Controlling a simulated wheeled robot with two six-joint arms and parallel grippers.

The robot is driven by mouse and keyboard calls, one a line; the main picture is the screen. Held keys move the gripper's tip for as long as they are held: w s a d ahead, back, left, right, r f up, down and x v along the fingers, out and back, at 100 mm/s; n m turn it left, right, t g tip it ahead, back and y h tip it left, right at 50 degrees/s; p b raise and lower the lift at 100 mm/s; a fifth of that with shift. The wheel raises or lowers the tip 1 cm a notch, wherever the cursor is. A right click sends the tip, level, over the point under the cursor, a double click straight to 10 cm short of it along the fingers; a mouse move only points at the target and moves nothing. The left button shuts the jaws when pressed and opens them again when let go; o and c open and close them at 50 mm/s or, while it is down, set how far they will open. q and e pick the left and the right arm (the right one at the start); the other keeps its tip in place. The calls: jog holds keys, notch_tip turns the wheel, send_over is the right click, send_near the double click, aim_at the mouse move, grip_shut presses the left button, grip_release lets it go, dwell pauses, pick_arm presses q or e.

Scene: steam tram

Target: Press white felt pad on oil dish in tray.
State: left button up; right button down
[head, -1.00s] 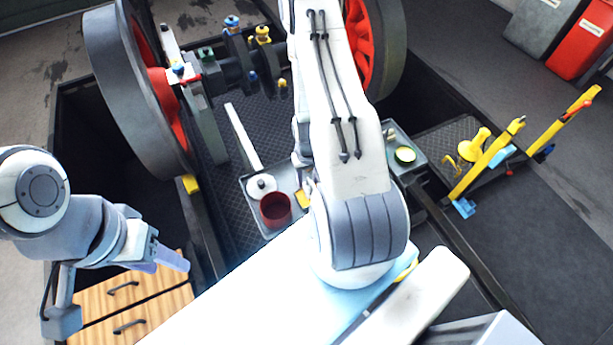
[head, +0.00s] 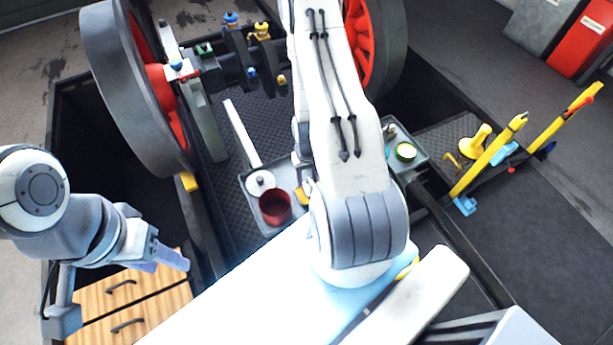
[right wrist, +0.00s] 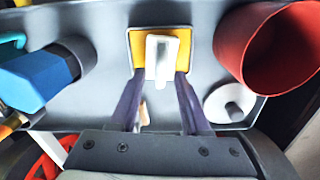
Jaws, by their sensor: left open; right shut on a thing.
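In the right wrist view my right gripper (right wrist: 160,82) is shut on a white felt pad (right wrist: 162,52). The pad is over the square yellow oil dish (right wrist: 134,46), covering its middle; I cannot tell whether it touches. The dish sits in the grey tray (right wrist: 108,62). In the head view the yellow dish (head: 303,194) shows only in part beside my right arm, which hides the right gripper and the pad. My left gripper (head: 172,260) is open and empty at the left, above the wooden drawers, well away from the tray.
The tray also holds a red cup (right wrist: 275,45), a white knobbed disc (right wrist: 229,103) and a blue object (right wrist: 38,78) close to the dish. A large wheel (head: 128,95) stands left. Yellow posts (head: 488,155) stand at the right.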

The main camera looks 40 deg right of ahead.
jog(key=shift+f+b, duration=0.4)
jog(key=shift+f, duration=0.1)
dwell(0.3)
jog(key=shift+f, duration=0.1)
dwell(0.9)
notch_tip(320, 180, up, 7)
jog(key=p, duration=0.6)
dwell(0.9)
